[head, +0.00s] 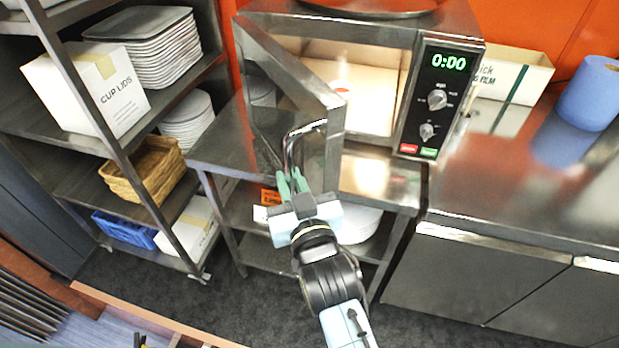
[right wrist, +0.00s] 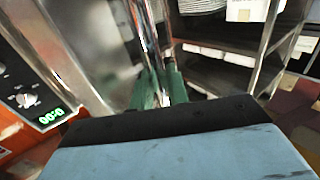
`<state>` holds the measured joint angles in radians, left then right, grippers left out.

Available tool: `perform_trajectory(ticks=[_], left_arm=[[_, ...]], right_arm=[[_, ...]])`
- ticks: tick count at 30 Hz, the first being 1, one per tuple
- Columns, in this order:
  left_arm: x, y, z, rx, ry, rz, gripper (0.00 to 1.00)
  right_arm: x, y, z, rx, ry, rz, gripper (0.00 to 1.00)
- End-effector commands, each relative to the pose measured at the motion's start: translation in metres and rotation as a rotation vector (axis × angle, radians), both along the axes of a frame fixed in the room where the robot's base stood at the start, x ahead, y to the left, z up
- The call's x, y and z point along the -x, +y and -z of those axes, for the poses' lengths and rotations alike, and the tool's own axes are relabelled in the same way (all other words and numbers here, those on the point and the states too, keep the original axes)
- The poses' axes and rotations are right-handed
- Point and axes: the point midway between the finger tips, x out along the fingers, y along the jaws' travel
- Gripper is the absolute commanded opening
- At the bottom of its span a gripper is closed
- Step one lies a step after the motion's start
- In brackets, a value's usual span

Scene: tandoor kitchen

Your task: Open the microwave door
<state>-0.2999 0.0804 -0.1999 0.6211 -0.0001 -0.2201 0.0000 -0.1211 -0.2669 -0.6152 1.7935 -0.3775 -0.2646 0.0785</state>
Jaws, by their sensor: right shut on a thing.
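The microwave (head: 447,62) stands on a steel table, its display reading 0:00. Its door (head: 287,75) is swung partly open on the left side, and the lit interior (head: 365,90) shows. A metal bar handle (head: 291,148) runs along the door's free edge. My right gripper (head: 292,182) is shut on the lower part of the handle, with its green fingers around the bar. In the right wrist view the fingers (right wrist: 158,88) close on the shiny handle (right wrist: 150,35), and the microwave's control panel (right wrist: 25,95) is at the left. My left gripper is not in view.
A steel shelf rack (head: 105,140) with plates, a cup-lid box (head: 88,88) and a wicker basket (head: 143,170) stands left of the door. A counter (head: 520,185) with a blue roll (head: 590,95) is at the right. Floor is clear between rack and table.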

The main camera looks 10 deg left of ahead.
Motion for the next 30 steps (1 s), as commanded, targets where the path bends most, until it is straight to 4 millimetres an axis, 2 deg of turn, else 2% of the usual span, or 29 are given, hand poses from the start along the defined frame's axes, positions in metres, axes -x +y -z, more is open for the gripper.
perform_trajectory(ticks=[9,10,14,23,26,30], left_arm=[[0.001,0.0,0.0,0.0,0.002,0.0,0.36],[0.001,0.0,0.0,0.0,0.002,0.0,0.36],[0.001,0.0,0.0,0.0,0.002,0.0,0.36],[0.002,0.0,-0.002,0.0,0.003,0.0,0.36],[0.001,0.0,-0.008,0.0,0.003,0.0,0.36],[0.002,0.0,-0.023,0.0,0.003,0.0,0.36]], right_arm=[[0.0,0.0,0.001,0.001,0.002,0.001,0.0],[0.0,0.0,0.001,0.001,0.002,0.001,0.2],[0.0,-0.001,0.001,0.001,0.002,0.001,0.35],[0.002,-0.002,0.001,0.001,0.003,0.002,0.35],[0.009,-0.006,0.0,0.002,0.005,0.002,0.35],[0.03,-0.017,-0.002,0.003,0.007,0.001,0.35]])
